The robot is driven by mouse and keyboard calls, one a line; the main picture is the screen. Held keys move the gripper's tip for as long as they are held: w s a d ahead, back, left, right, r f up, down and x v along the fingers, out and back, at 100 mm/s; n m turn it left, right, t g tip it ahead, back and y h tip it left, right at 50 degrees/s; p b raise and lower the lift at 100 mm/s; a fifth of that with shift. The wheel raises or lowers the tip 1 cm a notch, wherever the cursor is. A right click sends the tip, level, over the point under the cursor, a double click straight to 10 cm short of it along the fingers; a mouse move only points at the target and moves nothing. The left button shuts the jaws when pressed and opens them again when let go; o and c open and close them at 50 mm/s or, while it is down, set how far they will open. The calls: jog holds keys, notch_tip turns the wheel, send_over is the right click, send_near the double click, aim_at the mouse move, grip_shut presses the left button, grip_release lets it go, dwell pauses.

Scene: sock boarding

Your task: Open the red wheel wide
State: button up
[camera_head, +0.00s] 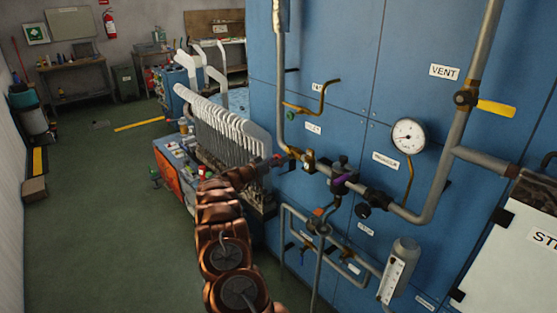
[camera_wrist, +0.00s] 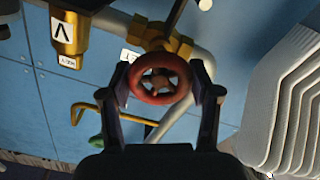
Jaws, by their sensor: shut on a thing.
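The red wheel (camera_wrist: 160,80) is a small round handwheel on a brass valve (camera_wrist: 158,40) in the wrist view. My gripper (camera_wrist: 164,88) has one dark finger on each side of the wheel and is shut on its rim. In the head view my copper-coloured arm reaches up to the pipe, and my gripper (camera_head: 277,160) is at the pipe's left end. The wheel there shows only as a small red spot, mostly hidden by my gripper.
A row of white sock boards (camera_head: 232,130) stands close left of my gripper. Pipes, a pressure gauge (camera_head: 408,136), a yellow vent lever (camera_head: 496,108) and a brass bent handle (camera_head: 325,98) stick out from the blue cabinet (camera_head: 345,55). Green floor is free at left.

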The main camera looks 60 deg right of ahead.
jog(key=n+p, duration=0.1)
jog(key=n, duration=0.4)
jog(key=shift+n, duration=0.3)
jog(key=shift+f+n+p, duration=0.15)
jog(key=shift+n+p, duration=0.25)
jog(key=shift+n, duration=1.8)
jog(key=o, duration=1.2)
jog(key=shift+c, duration=0.2)
jog(key=shift+a, duration=0.1)
jog(key=v, duration=1.1)
jog(key=shift+a, duration=0.4)
jog(key=shift+w, duration=0.2)
